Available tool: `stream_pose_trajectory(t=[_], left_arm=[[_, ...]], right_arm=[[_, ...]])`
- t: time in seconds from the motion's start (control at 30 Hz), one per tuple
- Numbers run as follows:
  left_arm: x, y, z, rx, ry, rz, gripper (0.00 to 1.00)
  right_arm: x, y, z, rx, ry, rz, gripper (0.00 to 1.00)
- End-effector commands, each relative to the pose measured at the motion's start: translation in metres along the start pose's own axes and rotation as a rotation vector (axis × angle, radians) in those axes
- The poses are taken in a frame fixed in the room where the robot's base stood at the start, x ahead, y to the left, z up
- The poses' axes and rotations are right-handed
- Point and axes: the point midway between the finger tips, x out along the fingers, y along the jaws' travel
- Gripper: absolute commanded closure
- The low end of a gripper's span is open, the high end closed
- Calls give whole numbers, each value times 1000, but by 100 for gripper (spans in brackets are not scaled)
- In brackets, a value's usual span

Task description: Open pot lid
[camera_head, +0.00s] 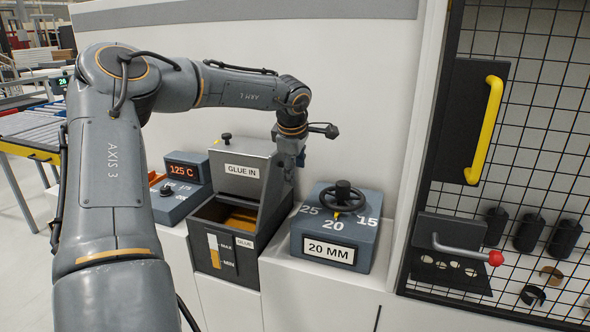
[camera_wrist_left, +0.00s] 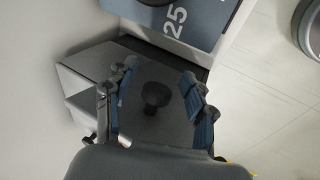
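The glue pot (camera_head: 227,262) is a dark grey box with a low front part, where amber shows inside, and a taller back part labelled GLUE IN. My left gripper (camera_head: 290,160) hangs at the upper right corner of the pot, pointing down. In the left wrist view its blue-padded fingers (camera_wrist_left: 160,103) are spread, with a dark knob (camera_wrist_left: 156,93) showing between them, touching neither. I cannot tell the height gap. My right gripper is out of view.
A blue-grey dial box (camera_head: 335,229) marked 20 MM, with a black handwheel, stands right of the pot. A control box (camera_head: 181,191) reading 125 C stands left of it. A white wall panel (camera_head: 370,90) rises close behind. A yellow handle (camera_head: 484,130) is at far right.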

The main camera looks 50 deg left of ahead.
Motion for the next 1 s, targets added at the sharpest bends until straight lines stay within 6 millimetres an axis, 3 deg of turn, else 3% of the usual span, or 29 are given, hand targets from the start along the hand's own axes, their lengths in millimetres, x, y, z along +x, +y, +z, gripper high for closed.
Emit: stream_pose_trajectory(t=[0.27, 0.7, 1.0], left_arm=[[-6, -1, 0, 0, 1, -2, 47], [-93, 0, 2, 0, 0, 2, 47], [-120, 0, 2, 1, 1, 0, 47]], right_arm=[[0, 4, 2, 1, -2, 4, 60], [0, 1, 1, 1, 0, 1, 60], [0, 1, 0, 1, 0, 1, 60]])
